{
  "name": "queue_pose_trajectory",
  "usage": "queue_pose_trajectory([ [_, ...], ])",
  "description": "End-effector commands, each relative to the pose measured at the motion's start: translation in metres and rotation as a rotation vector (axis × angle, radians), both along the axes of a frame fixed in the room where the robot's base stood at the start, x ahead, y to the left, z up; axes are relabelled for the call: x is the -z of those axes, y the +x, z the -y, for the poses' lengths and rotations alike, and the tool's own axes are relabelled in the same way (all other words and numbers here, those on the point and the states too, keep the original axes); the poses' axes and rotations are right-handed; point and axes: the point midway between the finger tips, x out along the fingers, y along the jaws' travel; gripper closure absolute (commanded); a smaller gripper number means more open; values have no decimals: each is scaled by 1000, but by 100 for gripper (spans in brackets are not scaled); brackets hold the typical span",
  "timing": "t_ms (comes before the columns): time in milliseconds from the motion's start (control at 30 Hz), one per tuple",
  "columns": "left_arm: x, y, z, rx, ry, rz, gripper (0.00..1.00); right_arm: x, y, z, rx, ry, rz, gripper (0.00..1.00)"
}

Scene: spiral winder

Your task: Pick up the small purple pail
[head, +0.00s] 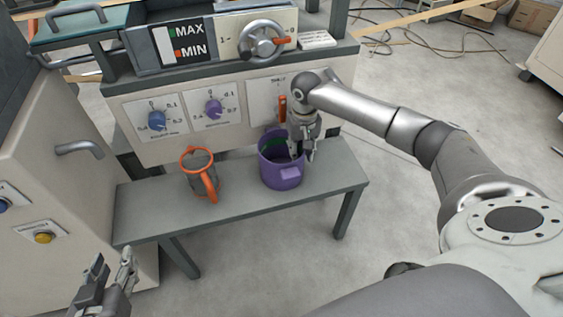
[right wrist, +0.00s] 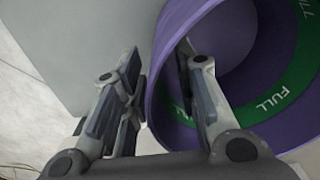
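The small purple pail (head: 273,175) stands upright on a grey bench, and I see a green band marked FULL inside it. In the right wrist view the pail (right wrist: 228,40) fills the right side. My right gripper (head: 304,150) is at the pail's right rim, pointing down. In the right wrist view its fingers (right wrist: 160,75) are apart, one outside the wall and one inside, with the rim between them. I see no clear grip on the wall. My left gripper (head: 112,272) is open and empty at the lower left, away from the pail.
A grey container with an orange rim and handle (head: 200,172) stands left of the pail on the bench (head: 235,203). Behind is a machine panel with blue and purple dials (head: 213,108) and a handwheel (head: 263,40). A cabinet (head: 60,170) stands at the left.

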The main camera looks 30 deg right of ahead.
Motion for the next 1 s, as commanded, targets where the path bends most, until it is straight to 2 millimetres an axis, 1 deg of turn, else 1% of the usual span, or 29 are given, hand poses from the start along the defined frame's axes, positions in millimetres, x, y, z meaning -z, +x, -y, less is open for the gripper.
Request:
queue_pose_trajectory([
  [167, 0, 0, 0, 0, 0, 0, 60, 0, 0, 0, 0, 0, -1, 72],
  [300, 0, 0, 0, 0, 0, -1, 60, 0, 0, 0, 0, 0, -1, 90],
  [367, 0, 0, 0, 0, 0, -1, 60, 0, 0, 0, 0, 0, -1, 98],
  [400, 0, 0, 0, 0, 0, -2, 60, 0, 0, 0, 0, 0, -1, 100],
  [867, 1, -1, 0, 0, 1, -5, 60, -1, 0, 0, 0, 0, 0, 100],
  [1000, 4, -3, -1, -1, 6, -31, 60, -4, 0, 0, 0, 0, 0, 100],
])
